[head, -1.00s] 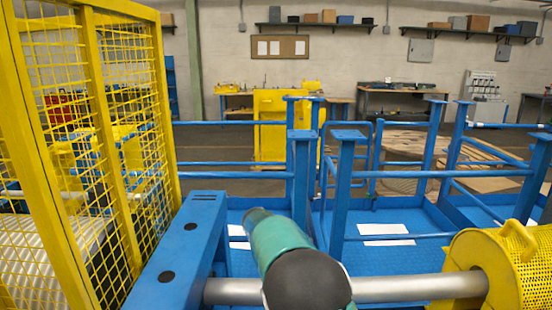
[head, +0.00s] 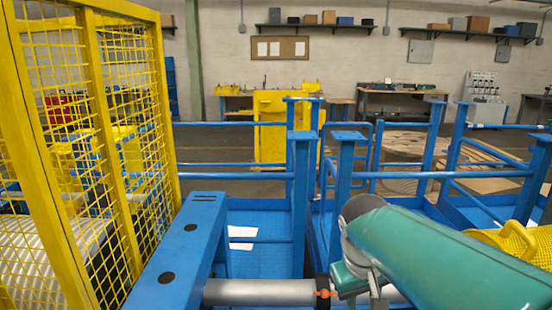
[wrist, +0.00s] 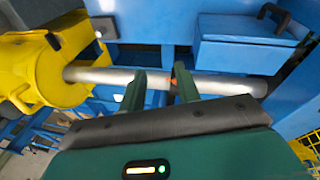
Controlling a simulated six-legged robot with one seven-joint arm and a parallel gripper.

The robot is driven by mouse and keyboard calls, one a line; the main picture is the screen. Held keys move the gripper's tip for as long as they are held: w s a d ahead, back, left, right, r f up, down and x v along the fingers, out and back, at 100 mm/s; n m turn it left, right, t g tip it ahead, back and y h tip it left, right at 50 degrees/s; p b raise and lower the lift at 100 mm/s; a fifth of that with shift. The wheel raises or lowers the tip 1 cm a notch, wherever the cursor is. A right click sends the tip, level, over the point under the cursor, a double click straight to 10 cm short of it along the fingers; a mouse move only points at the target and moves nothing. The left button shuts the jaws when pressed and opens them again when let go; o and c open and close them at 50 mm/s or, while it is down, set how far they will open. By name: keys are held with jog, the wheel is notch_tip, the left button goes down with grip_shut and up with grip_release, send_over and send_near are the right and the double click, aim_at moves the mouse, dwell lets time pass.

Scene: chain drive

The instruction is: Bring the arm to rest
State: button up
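My teal arm (head: 455,260) reaches in from the lower right of the head view, its end bent down over the grey metal shaft (head: 258,292). The same shaft (wrist: 100,75) runs across behind the fingertips. A small black and orange part (head: 323,292) sits around the shaft beside the end of my arm. I cannot tell whether the fingers touch the shaft.
A yellow mesh fence (head: 95,130) stands at the left, next to a blue beam (head: 185,250). Blue railings (head: 345,190) cross the middle. A yellow perforated guard (head: 520,240) is at the right, partly behind my arm. In the wrist view a blue box (wrist: 245,45) hangs above the shaft.

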jog(key=s+f+m+t+y, duration=0.1)
jog(key=s+m+t+y, duration=0.1)
jog(key=s, duration=0.9)
jog(key=shift+s+a+t, duration=0.25)
jog(key=shift+a+t, duration=0.15)
jog(key=shift+t, duration=0.4)
